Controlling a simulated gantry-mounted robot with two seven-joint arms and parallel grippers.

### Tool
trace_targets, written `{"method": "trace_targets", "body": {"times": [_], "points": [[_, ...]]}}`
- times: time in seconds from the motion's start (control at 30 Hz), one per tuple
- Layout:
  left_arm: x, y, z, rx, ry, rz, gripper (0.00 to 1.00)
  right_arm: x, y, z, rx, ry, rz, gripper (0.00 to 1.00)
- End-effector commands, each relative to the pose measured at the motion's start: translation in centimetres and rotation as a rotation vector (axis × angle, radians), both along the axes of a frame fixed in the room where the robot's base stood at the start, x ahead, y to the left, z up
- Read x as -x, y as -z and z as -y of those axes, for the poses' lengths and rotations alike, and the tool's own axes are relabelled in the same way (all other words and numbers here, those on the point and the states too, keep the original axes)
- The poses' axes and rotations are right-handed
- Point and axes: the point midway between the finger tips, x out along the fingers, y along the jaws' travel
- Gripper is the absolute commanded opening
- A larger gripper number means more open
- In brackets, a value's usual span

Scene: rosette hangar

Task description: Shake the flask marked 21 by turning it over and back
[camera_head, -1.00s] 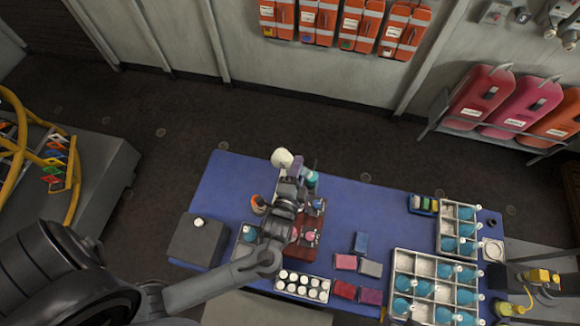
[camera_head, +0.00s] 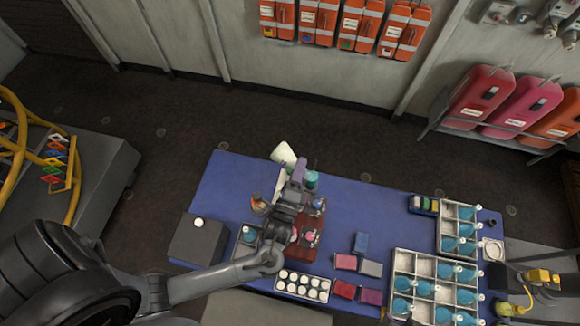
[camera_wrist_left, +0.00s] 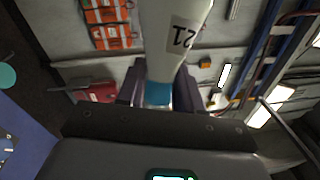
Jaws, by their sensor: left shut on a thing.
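The flask marked 21 shows in the left wrist view (camera_wrist_left: 178,38) as a pale body with a black-on-white "21" label and a blue-green neck. My left gripper (camera_wrist_left: 158,88) is shut on it at the neck. In the head view the white flask (camera_head: 284,154) is tilted and held above the far edge of the blue table, beyond my left gripper (camera_head: 296,178). My arm hides part of the table below it. My right gripper does not show.
On the blue table (camera_head: 225,185) stand a teal-topped vessel (camera_head: 311,179), a brown-orange flask (camera_head: 259,205) and a tray of white caps (camera_head: 302,286). Divided trays of teal flasks (camera_head: 424,268) are at the right. A grey block (camera_head: 197,240) is at the left.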

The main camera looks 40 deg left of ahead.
Motion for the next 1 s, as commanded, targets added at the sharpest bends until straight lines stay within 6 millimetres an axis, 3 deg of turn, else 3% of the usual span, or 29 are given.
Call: {"method": "trace_targets", "body": {"times": [0.2,0.47,0.7,1.0], "points": [[0.05,-0.17,-0.03,0.374,-0.003,-0.008,0.00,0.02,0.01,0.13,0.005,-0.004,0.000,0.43],[0.01,-0.17,-0.03,0.629,-0.001,-0.015,0.00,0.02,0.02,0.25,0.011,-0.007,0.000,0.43],[0.02,-0.17,-0.11,0.992,-0.002,-0.025,0.00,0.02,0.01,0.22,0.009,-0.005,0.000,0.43],[-0.01,-0.09,0.00,1.161,0.001,-0.031,0.00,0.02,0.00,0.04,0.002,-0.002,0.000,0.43]]}}
